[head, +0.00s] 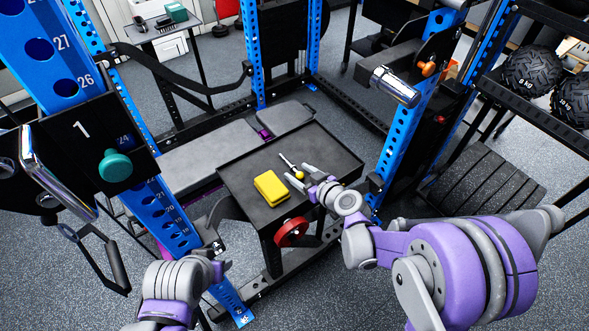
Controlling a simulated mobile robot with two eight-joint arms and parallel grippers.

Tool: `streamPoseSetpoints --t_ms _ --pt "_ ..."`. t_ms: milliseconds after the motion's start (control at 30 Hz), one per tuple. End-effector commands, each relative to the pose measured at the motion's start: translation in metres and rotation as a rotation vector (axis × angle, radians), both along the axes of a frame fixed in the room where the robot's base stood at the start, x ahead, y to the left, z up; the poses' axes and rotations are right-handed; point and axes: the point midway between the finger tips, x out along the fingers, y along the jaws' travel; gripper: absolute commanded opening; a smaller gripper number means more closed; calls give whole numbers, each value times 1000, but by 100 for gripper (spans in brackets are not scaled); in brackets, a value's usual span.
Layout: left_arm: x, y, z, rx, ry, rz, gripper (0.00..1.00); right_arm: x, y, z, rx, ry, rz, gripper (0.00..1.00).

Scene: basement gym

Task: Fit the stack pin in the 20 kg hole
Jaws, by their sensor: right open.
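My right gripper (307,178) is low over the table at the pin's knob end. Its fingers are apart, and the knob shows close to them. I cannot tell whether they touch it. My left arm comes in at the lower left, its wrist end beside the blue upright; its fingers are not clear. No hole marked 20 kg can be made out.
A yellow block (271,187) lies on the table left of the pin. A grey bench (208,153) stands behind. Blue numbered uprights (66,60) rise at left and right. Dark ribbed slabs (470,175) and heavy balls (532,72) are at the right.

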Motion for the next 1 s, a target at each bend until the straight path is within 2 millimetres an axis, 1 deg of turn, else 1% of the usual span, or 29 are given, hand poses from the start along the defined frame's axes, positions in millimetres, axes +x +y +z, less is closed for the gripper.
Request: streamPoseSetpoints --t_ms 167,200,267,300,367,500,533,867,967,1000 --pt "0 0 0 0 0 0 50 0 0 0 0 0 0 65" --pt "0 0 0 0 0 0 50 0 0 0 0 0 0 57" --pt "0 0 0 0 0 0 50 0 0 0 0 0 0 47" --pt "0 0 0 0 0 0 50 0 0 0 0 0 0 39" --pt "0 0 0 0 0 0 50 0 0 0 0 0 -1 29" --pt "0 0 0 0 0 0 50 0 0 0 0 0 -1 3" --pt "0 0 0 0 0 0 50 0 0 0 0 0 -1 0" --pt "0 0 0 0 0 0 50 0 0 1 0 0 -1 0" --pt "0 0 1 0 -1 0 50 0 0 6 0 0 -1 0" --pt "1 0 2 0 -1 0 50 0 0 11 0 0 -1 0"
